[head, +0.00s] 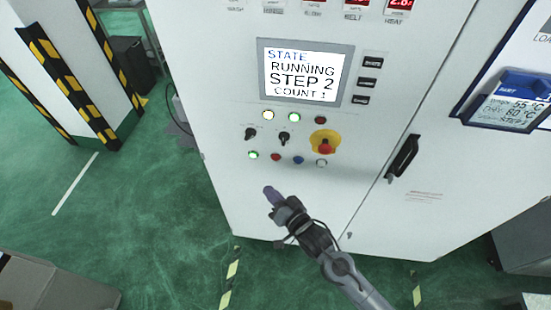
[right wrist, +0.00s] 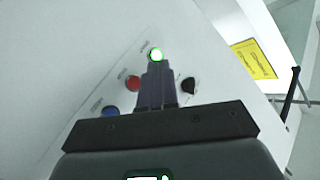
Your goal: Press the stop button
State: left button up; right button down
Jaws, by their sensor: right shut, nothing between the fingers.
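The control panel has a small red button (head: 275,157) in its lower row, between a lit green button (head: 253,155) and a blue button (head: 298,160). A red mushroom button (head: 325,147) on a yellow plate sits to the upper right. The button labels are too small to read. My right gripper (head: 269,191) is shut and empty, below the lower row. In the right wrist view, the shut fingers (right wrist: 157,70) point near the lit green button (right wrist: 155,54), with the red button (right wrist: 132,83) to their left. Contact cannot be told. My left gripper is out of view.
A screen (head: 304,73) reads "RUNNING STEP 2, COUNT 1". Black selector knobs (head: 284,138) sit above the lower row. A black door handle (head: 403,156) stands out to the right. The cabinet face below the buttons is bare.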

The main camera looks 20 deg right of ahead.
aim_at(276, 157)
jog(key=w+d+b, duration=0.2)
jog(key=w+d, duration=0.2)
jog(key=w, duration=0.3)
jog(key=shift+w+d+b, duration=0.25)
jog(key=shift+d+b, duration=0.05)
jog(key=shift+b, duration=0.05)
dwell(0.8)
dwell(0.7)
dwell(0.5)
jog(key=shift+w+d, duration=0.1)
jog(key=shift+w, duration=0.05)
jog(key=shift+w+d, duration=0.1)
jog(key=shift+w, duration=0.1)
dwell(0.5)
